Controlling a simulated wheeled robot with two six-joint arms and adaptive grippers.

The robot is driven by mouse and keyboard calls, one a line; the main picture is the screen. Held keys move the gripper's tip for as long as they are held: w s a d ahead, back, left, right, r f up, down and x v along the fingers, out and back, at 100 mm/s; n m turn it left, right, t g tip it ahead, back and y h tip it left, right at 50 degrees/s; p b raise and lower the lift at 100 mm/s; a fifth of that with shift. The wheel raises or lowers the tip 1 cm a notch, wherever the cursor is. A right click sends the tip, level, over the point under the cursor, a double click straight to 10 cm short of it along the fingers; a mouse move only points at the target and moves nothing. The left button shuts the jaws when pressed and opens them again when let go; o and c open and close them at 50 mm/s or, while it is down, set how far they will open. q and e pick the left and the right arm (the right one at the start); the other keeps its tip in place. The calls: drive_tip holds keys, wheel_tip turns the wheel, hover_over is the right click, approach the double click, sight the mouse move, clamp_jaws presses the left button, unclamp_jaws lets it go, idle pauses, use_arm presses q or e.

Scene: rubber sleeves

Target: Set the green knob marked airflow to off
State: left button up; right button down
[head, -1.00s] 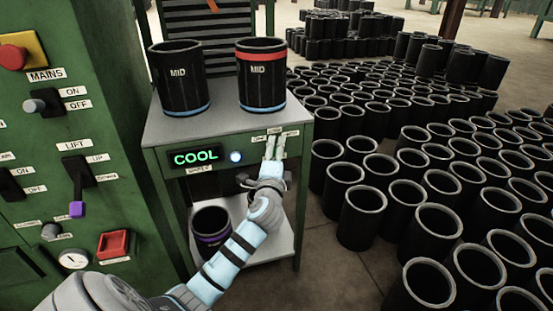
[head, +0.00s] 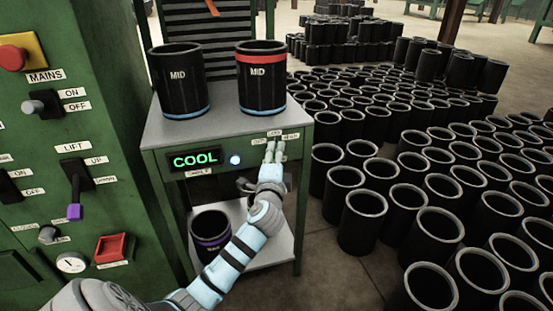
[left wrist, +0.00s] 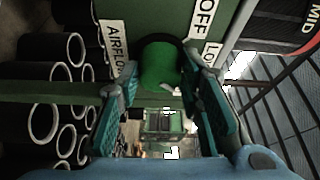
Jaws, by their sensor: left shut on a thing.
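The green knob (left wrist: 160,66) sits on the front of the small table in the left wrist view, between my fingers. A white AIRFLOW label (left wrist: 117,48) is left of it, and an OFF label (left wrist: 206,17) is above right. A partly hidden label starting with LO (left wrist: 212,52) is at its right. My left gripper (left wrist: 161,78) is shut on the knob. In the head view my left gripper (head: 274,151) is at the table's front right and hides the knob. I cannot tell the knob's exact setting. My right gripper is not in view.
The grey table (head: 222,127) carries two black MID sleeves (head: 180,88) (head: 262,90). A lit COOL display (head: 195,160) and a white light (head: 235,160) are on its front. A sleeve (head: 210,232) stands on the lower shelf. A green control cabinet (head: 115,60) is left; many sleeves (head: 364,218) stand right.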

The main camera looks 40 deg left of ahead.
use_arm(q)
drive_tip(key=n+y+b, duration=0.1)
drive_tip(key=n+y, duration=0.1)
drive_tip(key=n, duration=0.5)
drive_tip(key=n+g+y+b, duration=0.1)
drive_tip(key=n+y, duration=0.2)
drive_tip(key=n, duration=0.4)
drive_tip(key=n+g+y+b, duration=0.1)
drive_tip(key=n+y, duration=0.2)
drive_tip(key=n, duration=0.4)
drive_tip(key=shift+w+d+f+n, duration=0.15)
drive_tip(key=shift+w+f+n, duration=0.05)
drive_tip(key=shift+f+n, duration=0.1)
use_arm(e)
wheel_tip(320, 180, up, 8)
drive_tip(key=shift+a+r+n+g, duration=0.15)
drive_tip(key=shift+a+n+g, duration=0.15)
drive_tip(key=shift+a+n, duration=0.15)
use_arm(q)
drive_tip(key=shift+g+y, duration=0.3)
drive_tip(key=o, duration=1.2)
drive_tip(key=shift+c, duration=0.2)
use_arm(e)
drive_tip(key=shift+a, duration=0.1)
